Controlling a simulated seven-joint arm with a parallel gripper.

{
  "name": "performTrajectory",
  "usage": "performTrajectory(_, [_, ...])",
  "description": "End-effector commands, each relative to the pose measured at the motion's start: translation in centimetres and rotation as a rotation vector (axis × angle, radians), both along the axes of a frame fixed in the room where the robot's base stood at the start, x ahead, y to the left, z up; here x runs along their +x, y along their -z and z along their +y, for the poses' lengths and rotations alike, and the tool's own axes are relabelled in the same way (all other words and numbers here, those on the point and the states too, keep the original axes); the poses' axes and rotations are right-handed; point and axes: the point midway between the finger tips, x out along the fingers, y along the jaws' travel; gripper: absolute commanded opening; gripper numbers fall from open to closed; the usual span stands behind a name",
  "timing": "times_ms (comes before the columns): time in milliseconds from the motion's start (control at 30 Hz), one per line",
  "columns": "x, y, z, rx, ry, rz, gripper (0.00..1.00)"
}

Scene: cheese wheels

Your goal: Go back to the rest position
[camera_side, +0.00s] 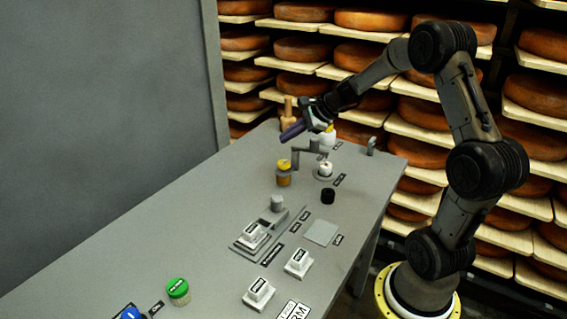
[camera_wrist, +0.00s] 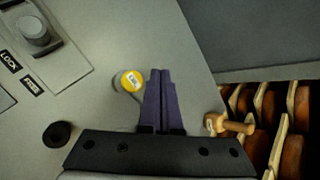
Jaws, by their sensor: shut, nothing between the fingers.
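My gripper (camera_side: 292,132) is above the far part of the grey table (camera_side: 150,215) in the side view. Its two purple fingers (camera_wrist: 161,96) lie together in the wrist view, shut, with nothing between them. In the wrist view a yellow round top (camera_wrist: 132,80) with a white label shows just left of the fingertips. I cannot tell whether any table object touches the gripper, but none appears held.
A wooden-handled tool (camera_wrist: 228,125) lies right of the fingers in the wrist view. Shelves of cheese wheels (camera_side: 372,20) stand behind; a grey wall (camera_side: 100,80) is left.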

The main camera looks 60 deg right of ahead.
Motion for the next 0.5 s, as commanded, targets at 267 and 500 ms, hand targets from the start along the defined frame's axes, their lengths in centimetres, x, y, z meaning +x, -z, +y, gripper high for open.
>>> performTrajectory(267, [0.0, 0.0, 0.0, 0.000, 0.000, 0.000, 0.00])
performTrajectory(500, [0.8, -0.8, 1.6, -0.011, -0.037, -0.014, 0.00])
